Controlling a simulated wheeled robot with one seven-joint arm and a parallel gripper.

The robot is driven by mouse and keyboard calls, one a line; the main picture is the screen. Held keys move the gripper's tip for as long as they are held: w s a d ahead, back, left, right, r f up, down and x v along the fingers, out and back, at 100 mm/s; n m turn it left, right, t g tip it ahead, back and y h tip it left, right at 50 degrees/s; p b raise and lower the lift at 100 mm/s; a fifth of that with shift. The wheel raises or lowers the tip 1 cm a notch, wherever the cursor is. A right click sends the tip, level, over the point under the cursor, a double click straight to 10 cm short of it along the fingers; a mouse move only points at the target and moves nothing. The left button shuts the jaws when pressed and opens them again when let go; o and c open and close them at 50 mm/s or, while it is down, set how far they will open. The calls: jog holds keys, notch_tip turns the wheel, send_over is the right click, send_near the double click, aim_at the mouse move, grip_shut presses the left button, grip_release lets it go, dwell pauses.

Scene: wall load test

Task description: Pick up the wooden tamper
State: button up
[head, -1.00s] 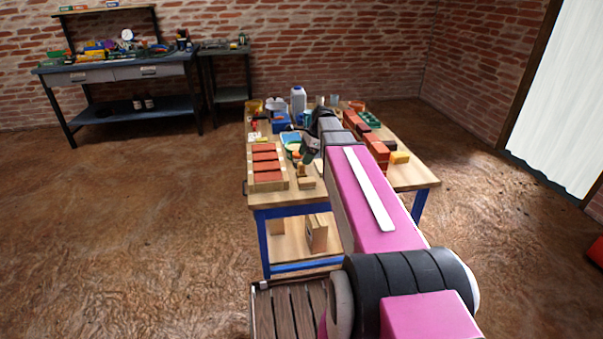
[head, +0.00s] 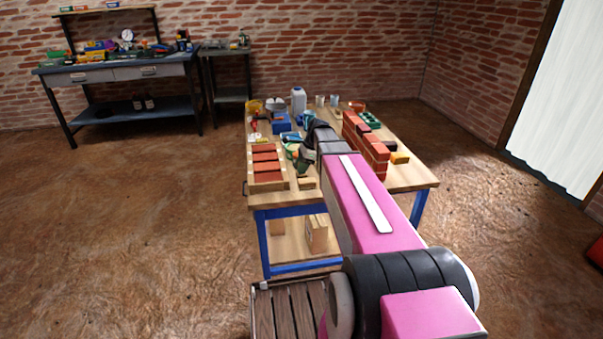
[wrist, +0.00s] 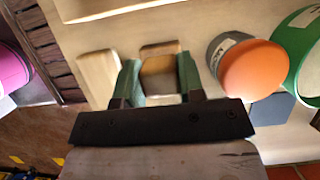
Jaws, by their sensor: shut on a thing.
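The wooden tamper (wrist: 160,76) shows in the wrist view as a small light-brown wooden piece between the two green fingers. My gripper (wrist: 158,64) is shut on it, one finger on each side. In the head view my gripper (head: 302,163) is low over the near part of the work table, and it largely hides the tamper there. I cannot tell whether the tamper is touching the table.
A wooden block (wrist: 98,76) lies just left of the fingers, and an orange-topped tin (wrist: 250,70) stands close on the right. On the table (head: 400,180), a brick frame (head: 266,165) is at left and a brick wall (head: 366,145) at right.

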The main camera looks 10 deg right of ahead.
jog(key=shift+r, duration=0.75)
notch_tip(320, 180, up, 3)
jog(key=shift+f, duration=0.15)
jog(key=s+a+r, duration=0.7)
jog(key=s, duration=0.2)
jog(key=shift+a, duration=0.15)
